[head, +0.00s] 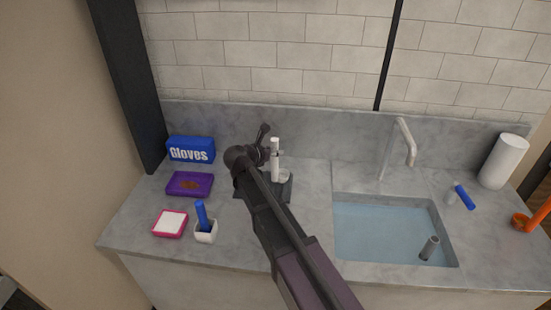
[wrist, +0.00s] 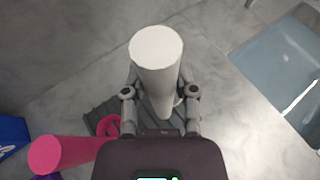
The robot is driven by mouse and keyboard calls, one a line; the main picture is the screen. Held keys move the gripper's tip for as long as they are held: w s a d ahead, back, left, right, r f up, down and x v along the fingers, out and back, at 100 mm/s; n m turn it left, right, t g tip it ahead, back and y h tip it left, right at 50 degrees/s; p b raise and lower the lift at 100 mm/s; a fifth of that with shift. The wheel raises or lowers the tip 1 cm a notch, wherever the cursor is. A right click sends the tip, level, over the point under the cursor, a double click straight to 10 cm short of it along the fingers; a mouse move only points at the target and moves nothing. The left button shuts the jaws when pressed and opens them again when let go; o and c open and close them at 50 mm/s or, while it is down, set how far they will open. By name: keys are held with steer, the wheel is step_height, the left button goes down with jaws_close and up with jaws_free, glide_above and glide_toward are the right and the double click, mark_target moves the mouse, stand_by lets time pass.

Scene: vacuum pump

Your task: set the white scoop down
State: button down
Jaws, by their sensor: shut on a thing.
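My gripper (wrist: 160,95) is shut on the white scoop (wrist: 157,50), with a finger on each side of its thick round handle. The scoop also shows in the head view (head: 275,146), held roughly upright, handle up. Its lower end is over a dark ribbed mat (wrist: 98,112), whose edge shows in the head view (head: 287,189). I cannot tell whether the scoop touches the mat. My gripper (head: 268,150) hides part of the scoop, and my arm covers part of the mat.
A pink handled thing (wrist: 70,152) is close on the left in the wrist view. The sink (head: 385,230) holds water and a grey cylinder (head: 429,247). A paper roll (head: 503,160) stands right.

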mark_target(272, 158)
steer(key=shift+w+a+f+b, duration=0.15)
steer(key=shift+f+b, duration=0.45)
steer(key=shift+w+a+f+b, duration=0.15)
steer(key=shift+f+b, duration=0.5)
steer(key=shift+w+a+f+b, duration=0.15)
steer(key=shift+f+b, duration=0.45)
steer(key=shift+f, duration=0.2)
steer(key=shift+c, duration=2)
jaws_free()
steer(key=shift+r, duration=0.1)
steer(key=shift+r, duration=0.15)
